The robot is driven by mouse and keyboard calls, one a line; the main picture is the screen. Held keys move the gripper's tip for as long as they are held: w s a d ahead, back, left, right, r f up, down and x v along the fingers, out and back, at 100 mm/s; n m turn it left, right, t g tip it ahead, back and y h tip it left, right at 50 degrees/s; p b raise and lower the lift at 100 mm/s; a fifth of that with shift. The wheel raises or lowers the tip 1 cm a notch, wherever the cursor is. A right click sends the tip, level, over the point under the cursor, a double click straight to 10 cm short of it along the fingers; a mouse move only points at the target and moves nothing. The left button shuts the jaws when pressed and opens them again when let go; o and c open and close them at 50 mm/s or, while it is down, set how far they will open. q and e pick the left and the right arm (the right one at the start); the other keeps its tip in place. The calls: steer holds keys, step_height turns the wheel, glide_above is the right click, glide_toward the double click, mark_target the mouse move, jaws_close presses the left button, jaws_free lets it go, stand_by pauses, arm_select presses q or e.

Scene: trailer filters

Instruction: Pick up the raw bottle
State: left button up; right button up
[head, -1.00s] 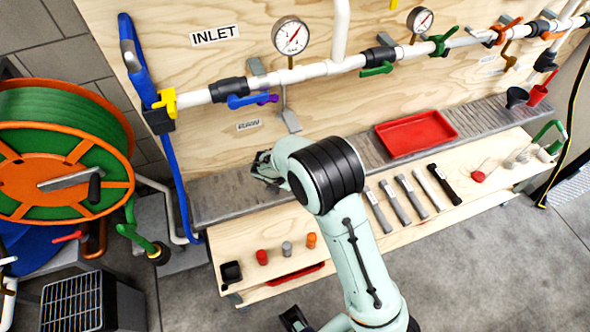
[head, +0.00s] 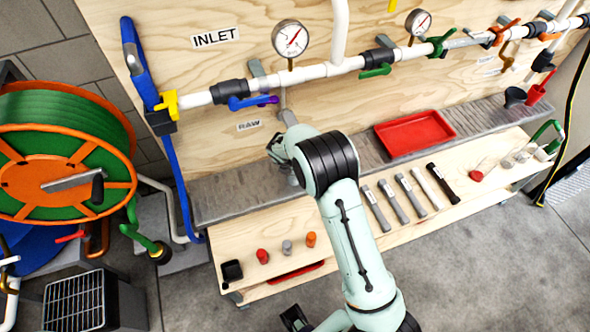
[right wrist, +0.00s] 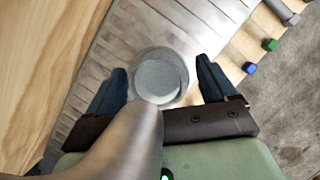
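In the right wrist view a clear round bottle (right wrist: 160,78) stands on the grey ribbed shelf, seen from above. My right gripper (right wrist: 162,66) is open, with one dark finger on each side of the bottle and a visible gap on both sides. A grey tube-like part (right wrist: 128,148) crosses in front and hides some of the gripper base. In the head view my right gripper (head: 280,150) is below the RAW label (head: 248,126), and my wrist hides most of it and of the bottle.
A grey spout (head: 288,117) hangs from the pipe beside my right gripper. A red tray (head: 415,134) lies on the shelf (head: 225,197) to the right. Several filters and caps lie on the lower wooden bench (head: 235,240). A hose reel (head: 60,160) stands at the left.

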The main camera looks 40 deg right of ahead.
steer(key=c, duration=1)
steer(key=shift+r, duration=0.1)
steer(key=s+a+b, duration=0.1)
steer(key=s+a, duration=0.1)
steer(key=a, duration=0.3)
steer(key=s+a, duration=0.3)
steer(key=a, duration=0.2)
steer(key=s+a+b, duration=0.1)
steer(key=s+a, duration=0.2)
steer(key=a, duration=0.3)
steer(key=shift+s+b, duration=0.1)
steer(key=shift+b, duration=0.2)
